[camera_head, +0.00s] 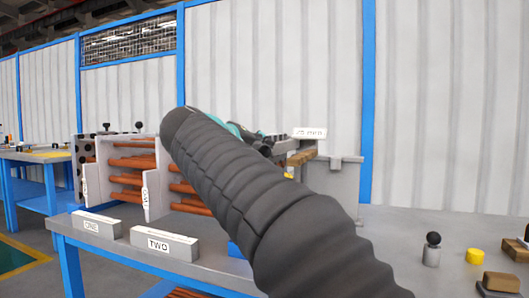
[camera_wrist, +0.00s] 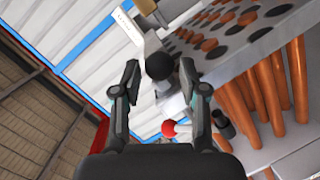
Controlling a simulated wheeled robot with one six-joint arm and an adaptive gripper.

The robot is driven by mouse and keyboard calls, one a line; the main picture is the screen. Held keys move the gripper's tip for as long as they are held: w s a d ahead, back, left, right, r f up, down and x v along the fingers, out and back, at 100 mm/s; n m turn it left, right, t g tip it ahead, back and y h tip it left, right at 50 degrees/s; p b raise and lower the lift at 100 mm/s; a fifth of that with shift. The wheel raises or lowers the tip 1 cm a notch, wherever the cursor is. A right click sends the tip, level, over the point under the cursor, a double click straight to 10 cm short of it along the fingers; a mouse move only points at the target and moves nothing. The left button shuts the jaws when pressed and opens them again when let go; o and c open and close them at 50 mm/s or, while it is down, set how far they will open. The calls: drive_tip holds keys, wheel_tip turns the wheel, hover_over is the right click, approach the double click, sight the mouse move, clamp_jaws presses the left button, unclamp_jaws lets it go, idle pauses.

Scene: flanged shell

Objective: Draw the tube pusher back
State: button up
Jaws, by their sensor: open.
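In the wrist view my gripper (camera_wrist: 160,72) is open, with one finger on each side of a black ball knob (camera_wrist: 160,66). The knob sits between the fingertips; I cannot tell whether either finger touches it. It is beside a grey bar next to the perforated tube plate (camera_wrist: 240,37); I cannot tell for certain that it belongs to the tube pusher. Orange-brown tubes (camera_wrist: 297,80) run below the plate. In the head view the tubes (camera_head: 132,163) lie between pale plates on the bench. My dark ribbed arm hides much of the bench centre, and the pusher is not clearly visible there.
Blocks marked ONE (camera_head: 97,224) and TWO (camera_head: 164,243) stand at the bench front. A grey block (camera_head: 337,182) stands right of my arm.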

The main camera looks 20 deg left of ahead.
drive_tip(key=shift+x, duration=1.15)
